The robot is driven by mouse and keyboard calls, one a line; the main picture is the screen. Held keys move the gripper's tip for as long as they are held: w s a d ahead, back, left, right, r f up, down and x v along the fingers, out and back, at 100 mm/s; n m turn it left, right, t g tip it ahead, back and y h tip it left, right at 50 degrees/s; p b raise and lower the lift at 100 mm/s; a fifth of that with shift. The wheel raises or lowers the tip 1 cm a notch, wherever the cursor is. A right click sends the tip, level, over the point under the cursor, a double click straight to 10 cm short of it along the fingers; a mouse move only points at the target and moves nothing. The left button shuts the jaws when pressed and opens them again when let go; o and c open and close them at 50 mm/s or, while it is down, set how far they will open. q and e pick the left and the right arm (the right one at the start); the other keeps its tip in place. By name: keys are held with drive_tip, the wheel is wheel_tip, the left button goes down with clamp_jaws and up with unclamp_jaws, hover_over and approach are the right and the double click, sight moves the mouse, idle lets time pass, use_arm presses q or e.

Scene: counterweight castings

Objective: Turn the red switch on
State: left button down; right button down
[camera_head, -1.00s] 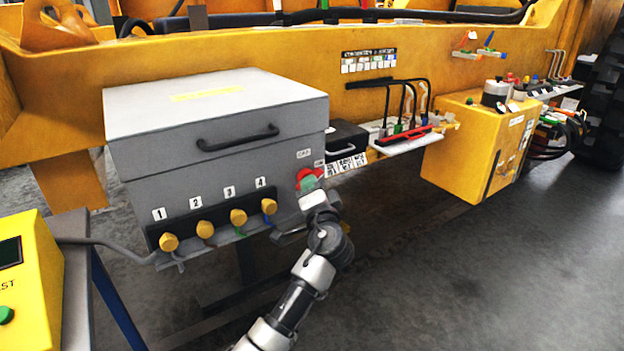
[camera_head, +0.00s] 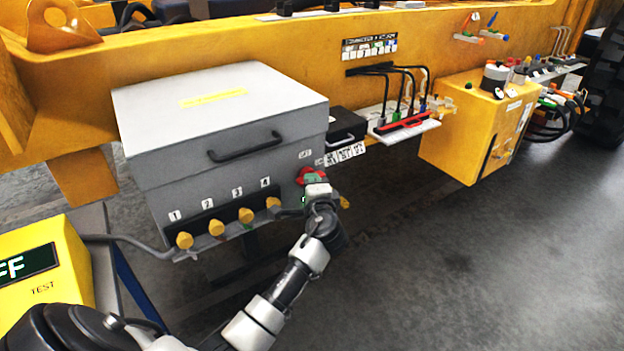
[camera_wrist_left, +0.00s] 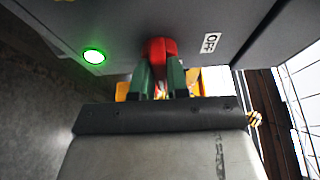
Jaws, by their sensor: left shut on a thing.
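The red switch (camera_head: 306,175) is on the lower right of the grey box's front face. In the left wrist view the red switch (camera_wrist_left: 158,49) stands between the two green fingers of my left gripper (camera_wrist_left: 159,78). The fingers are shut on it, one on each side. In the head view my left gripper (camera_head: 313,190) is at the switch and partly covers it. An "OFF" label (camera_wrist_left: 211,43) is to the right of the switch in the wrist view, and a lit green lamp (camera_wrist_left: 93,56) is to its left. My right gripper is not in view.
The grey box (camera_head: 180,150) has a black handle (camera_head: 245,147) and several yellow knobs along its lower front. A yellow test unit (camera_head: 50,285) at the left has a display partly reading "FF". A yellow box (camera_head: 470,140) stands at the right. The floor at the lower right is clear.

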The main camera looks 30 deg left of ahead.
use_arm(q)
drive_tip(key=shift+a+r, duration=0.1)
drive_tip(key=shift+r, duration=0.25)
drive_tip(key=c, duration=1.2)
unclamp_jaws()
drive_tip(key=shift+o, duration=0.4)
drive_tip(key=shift+w+f, duration=0.1)
drive_tip(key=shift+f, duration=0.3)
drive_tip(key=b+v, duration=0.1)
drive_tip(key=v, duration=0.9)
drive_tip(key=shift+s+d+b, duration=0.25)
drive_tip(key=shift+s+b, duration=0.05)
drive_tip(key=shift+b, duration=0.05)
drive_tip(key=shift+r, duration=0.15)
